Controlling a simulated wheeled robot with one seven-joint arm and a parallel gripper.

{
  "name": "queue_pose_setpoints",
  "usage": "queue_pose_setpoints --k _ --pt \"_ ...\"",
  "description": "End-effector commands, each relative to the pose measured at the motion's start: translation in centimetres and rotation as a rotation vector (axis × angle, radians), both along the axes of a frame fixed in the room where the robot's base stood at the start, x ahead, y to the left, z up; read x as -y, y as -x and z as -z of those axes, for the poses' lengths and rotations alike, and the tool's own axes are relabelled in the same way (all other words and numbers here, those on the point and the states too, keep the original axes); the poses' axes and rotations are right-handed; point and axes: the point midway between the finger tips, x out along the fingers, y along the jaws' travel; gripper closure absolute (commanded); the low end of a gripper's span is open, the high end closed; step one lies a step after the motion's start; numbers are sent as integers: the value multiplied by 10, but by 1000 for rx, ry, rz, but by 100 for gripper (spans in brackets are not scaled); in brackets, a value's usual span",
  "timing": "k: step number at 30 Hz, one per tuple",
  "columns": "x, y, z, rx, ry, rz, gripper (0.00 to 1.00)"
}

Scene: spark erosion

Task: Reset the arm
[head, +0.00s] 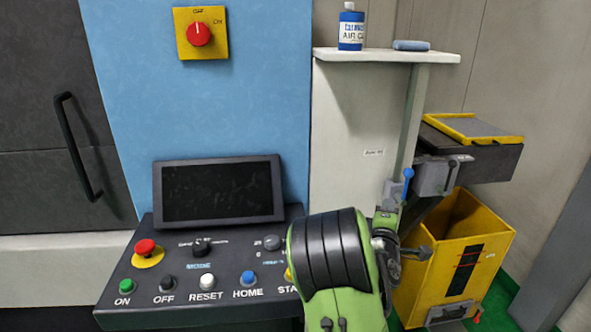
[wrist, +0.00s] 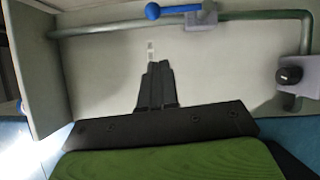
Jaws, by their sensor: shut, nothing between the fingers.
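My green and black arm (head: 330,255) reaches up in front of the right end of the control panel in the head view. Its fingers cannot be made out there. In the wrist view my gripper (wrist: 157,66) has its two dark fingers together with nothing between them. They point at a pale grey panel (wrist: 225,75) with a small white label near the fingertips. A bar with a blue handle (wrist: 168,10) runs across the top of that view, beyond the fingers.
The control panel (head: 180,305) has several buttons and a dark screen (head: 220,190). A shelf (head: 385,56) holds a white-and-blue bottle (head: 351,28) and a blue block (head: 411,45). A yellow bin (head: 480,250) stands at right, close to my arm in the picture.

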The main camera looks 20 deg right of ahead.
Motion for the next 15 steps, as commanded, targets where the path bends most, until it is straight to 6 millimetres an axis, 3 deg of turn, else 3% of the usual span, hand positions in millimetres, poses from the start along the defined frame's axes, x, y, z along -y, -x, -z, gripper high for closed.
queue_pose_setpoints --k 5,8,11,15 --pt "-2 6 -1 37 -92 21 100" --pt "-17 21 1 134 -387 69 100" --pt "-62 41 8 208 -784 101 100" --pt "-155 81 10 174 -1254 115 100"
